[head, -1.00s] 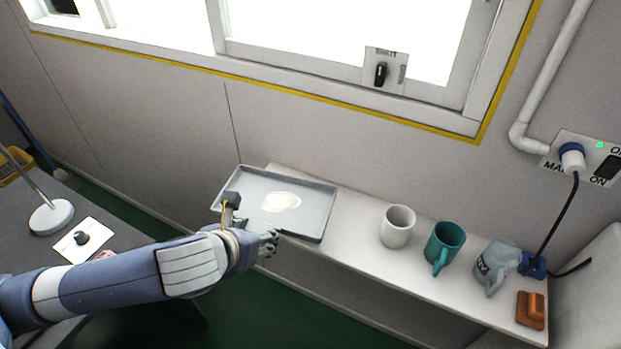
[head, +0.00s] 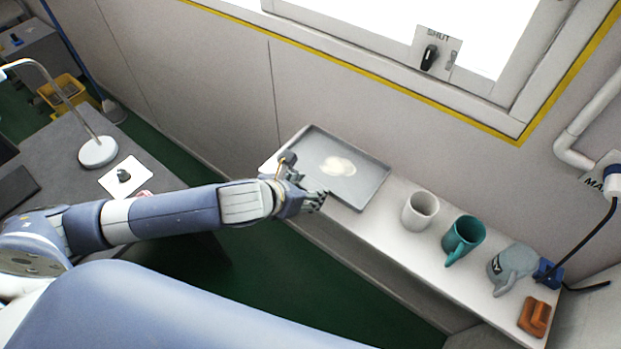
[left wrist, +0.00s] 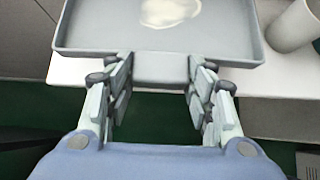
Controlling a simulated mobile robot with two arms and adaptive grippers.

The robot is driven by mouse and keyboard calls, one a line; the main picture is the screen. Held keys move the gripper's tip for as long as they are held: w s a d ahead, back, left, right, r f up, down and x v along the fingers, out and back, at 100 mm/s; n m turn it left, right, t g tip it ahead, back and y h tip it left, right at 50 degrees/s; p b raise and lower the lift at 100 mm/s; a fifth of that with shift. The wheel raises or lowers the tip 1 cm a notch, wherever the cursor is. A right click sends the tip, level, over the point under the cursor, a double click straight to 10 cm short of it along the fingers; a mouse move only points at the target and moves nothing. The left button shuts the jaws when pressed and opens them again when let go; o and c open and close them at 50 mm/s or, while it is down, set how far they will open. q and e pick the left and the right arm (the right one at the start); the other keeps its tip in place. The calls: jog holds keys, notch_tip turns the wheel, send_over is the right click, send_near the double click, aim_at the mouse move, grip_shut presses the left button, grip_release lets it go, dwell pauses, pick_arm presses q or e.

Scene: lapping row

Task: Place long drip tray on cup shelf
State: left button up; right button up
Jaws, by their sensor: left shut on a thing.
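The long drip tray (head: 366,183) is grey and shallow, with a pale puddle (head: 338,166) in it. It lies level over the left part of the white cup shelf (head: 384,212); I cannot tell whether it touches the shelf. My left gripper (head: 308,195) is at its front edge. In the left wrist view the fingers (left wrist: 160,72) are shut on a tab at the near side of the tray (left wrist: 105,35). The shelf's front edge (left wrist: 265,85) shows below the tray. My right gripper is not in view.
A white mug (head: 420,210) stands close to the tray's right side. A teal mug (head: 463,240), a grey jug (head: 510,268) and an orange-brown object (head: 534,317) stand farther right. The wall is behind the shelf. A grey table with a lamp (head: 98,152) is at left.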

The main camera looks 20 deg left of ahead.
aim_at(309, 179)
pick_arm(q)
jog(key=w, duration=0.3)
jog(key=shift+w+a, duration=0.15)
jog(key=shift+a, duration=0.05)
jog(key=shift+w+a+f+p, duration=0.1)
jog(key=shift+w+f+p, duration=0.2)
jog(key=shift+w, duration=0.25)
notch_tip(309, 179, down, 3)
jog(key=shift+r+p, duration=0.1)
jog(key=shift+p, duration=0.25)
jog(key=shift+f, duration=0.25)
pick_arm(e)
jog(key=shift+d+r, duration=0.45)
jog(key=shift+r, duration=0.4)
pick_arm(q)
jog(key=shift+f, duration=0.6)
jog(key=o, duration=1.1)
jog(key=shift+s, duration=0.1)
jog(key=shift+f, duration=0.1)
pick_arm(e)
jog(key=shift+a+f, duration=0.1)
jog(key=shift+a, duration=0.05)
